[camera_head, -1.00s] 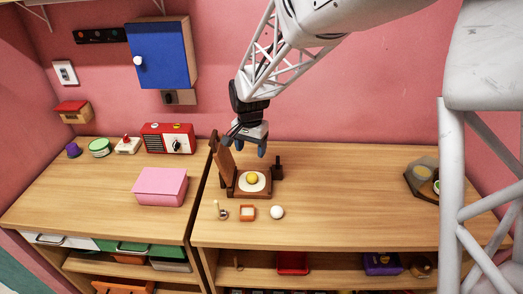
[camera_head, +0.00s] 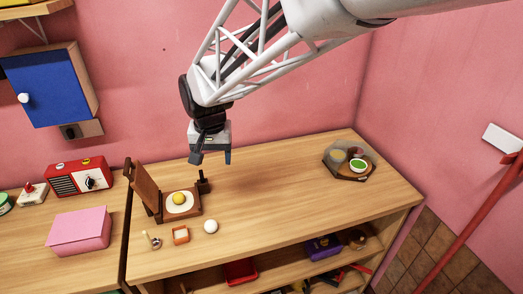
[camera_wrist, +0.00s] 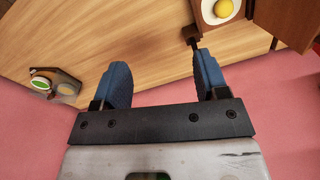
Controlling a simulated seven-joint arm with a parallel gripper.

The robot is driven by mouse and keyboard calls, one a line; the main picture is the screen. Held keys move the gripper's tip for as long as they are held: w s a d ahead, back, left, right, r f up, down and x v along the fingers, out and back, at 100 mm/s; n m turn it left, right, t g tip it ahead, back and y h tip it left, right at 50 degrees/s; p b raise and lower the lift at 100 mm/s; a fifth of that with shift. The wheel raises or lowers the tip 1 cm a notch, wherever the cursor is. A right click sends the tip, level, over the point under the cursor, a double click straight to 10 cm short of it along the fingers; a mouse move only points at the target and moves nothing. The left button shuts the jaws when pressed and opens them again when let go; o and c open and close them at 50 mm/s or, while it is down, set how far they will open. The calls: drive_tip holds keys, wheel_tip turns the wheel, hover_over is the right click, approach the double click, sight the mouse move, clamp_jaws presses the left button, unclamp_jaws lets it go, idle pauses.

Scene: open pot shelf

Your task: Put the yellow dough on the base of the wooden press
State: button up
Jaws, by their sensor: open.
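The yellow dough (camera_head: 179,198) is a small ball resting on the white round base plate (camera_head: 188,207) of the wooden press (camera_head: 146,190). The press stands open, its hinged lid raised at the left and a dark handle (camera_head: 203,183) at its back right. My gripper (camera_head: 211,160) is open and empty, in the air above and behind the press, a little to its right. In the wrist view, the open blue fingertips (camera_wrist: 160,75) have nothing between them, and the dough (camera_wrist: 224,8) shows at the top edge, beyond the fingers.
A white ball (camera_head: 211,226), a small orange-rimmed box (camera_head: 181,235) and a small spoon-like tool (camera_head: 153,240) lie in front of the press. A tray with small bowls (camera_head: 341,171) stands at the back right. The counter between (camera_head: 285,190) is clear. A pink box (camera_head: 79,230) stands left.

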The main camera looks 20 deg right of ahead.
drive_tip(key=s+d+r+n, duration=0.1)
drive_tip(key=s+d, duration=0.5)
drive_tip(key=s, duration=0.5)
drive_tip(key=s+d+r+n+t, duration=0.1)
drive_tip(key=s+d+r, duration=0.1)
drive_tip(key=s+d, duration=0.4)
drive_tip(key=s, duration=0.5)
drive_tip(key=shift+s+d+r+n+t, duration=0.15)
drive_tip(key=shift+s+d+n+t, duration=0.1)
drive_tip(key=shift+n+t, duration=0.05)
